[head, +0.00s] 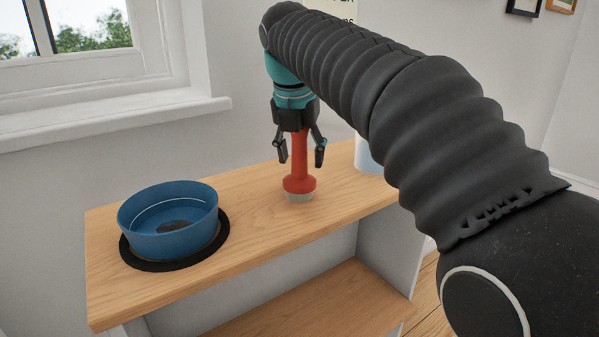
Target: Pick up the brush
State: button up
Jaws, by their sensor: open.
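A red brush (299,178) with a pale bristle end stands upright on the wooden shelf top, right of the blue bowl. My gripper (301,158) is open and points down over the brush. One finger is on each side of the red handle, and a gap shows between each finger and the handle. The top of the handle is hidden behind the gripper's body.
A blue bowl (168,220) sits on a round black mat (160,266) at the left of the shelf top (250,225). A whitish container (366,157) stands at the right, partly hidden by my arm. A lower shelf (320,300) is below, and a window sill (110,118) is behind.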

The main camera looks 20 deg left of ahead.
grip_shut()
jog(key=shift+r, duration=0.1)
